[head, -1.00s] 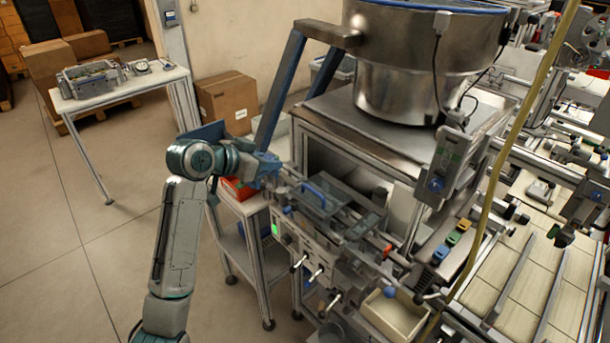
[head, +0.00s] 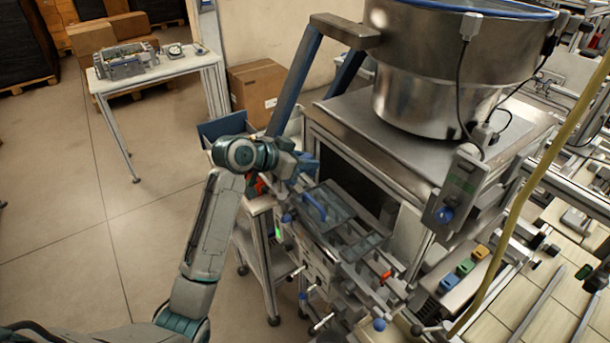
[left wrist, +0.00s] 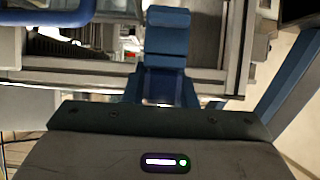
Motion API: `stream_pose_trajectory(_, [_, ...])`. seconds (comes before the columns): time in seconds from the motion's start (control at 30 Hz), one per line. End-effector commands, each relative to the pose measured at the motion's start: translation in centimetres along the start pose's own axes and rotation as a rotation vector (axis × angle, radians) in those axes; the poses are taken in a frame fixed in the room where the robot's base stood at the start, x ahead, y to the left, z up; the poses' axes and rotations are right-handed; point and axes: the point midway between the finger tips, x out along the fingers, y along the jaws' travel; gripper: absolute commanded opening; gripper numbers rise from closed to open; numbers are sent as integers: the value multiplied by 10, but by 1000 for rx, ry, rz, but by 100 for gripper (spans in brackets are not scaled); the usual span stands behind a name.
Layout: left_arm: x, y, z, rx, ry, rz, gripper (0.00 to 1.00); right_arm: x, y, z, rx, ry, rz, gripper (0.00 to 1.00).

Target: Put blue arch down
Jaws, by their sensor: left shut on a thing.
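The blue arch (left wrist: 167,45) shows in the left wrist view as a stepped blue piece at the top centre, ahead of the gripper body. My left gripper (head: 308,163) is shut on it and holds it over the rear left side of the machine in the head view. In that view the arm and wrist partly hide the jaws, and the arch's full outline cannot be made out. My right gripper is in neither current view.
A clear cover (head: 338,212) with a curved blue handle (head: 314,205) lies just below the gripper. A large metal bowl (head: 430,90) and blue frame legs (head: 297,80) stand close behind. A blue bin (head: 222,125) is at the left. Open floor (head: 60,200) lies further left.

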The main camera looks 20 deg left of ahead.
Motion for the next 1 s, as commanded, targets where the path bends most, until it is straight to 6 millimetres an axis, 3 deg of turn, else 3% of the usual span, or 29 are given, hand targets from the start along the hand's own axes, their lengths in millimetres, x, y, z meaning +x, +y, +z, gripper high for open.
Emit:
stream_pose_trajectory(0.23, [20,0,37,1,1,0,1,31,9,-13,-4,19,12,55])
stream_pose_trajectory(1.0, [27,0,50,-2,-3,1,1,36,10,-9,-5,16,13,55])
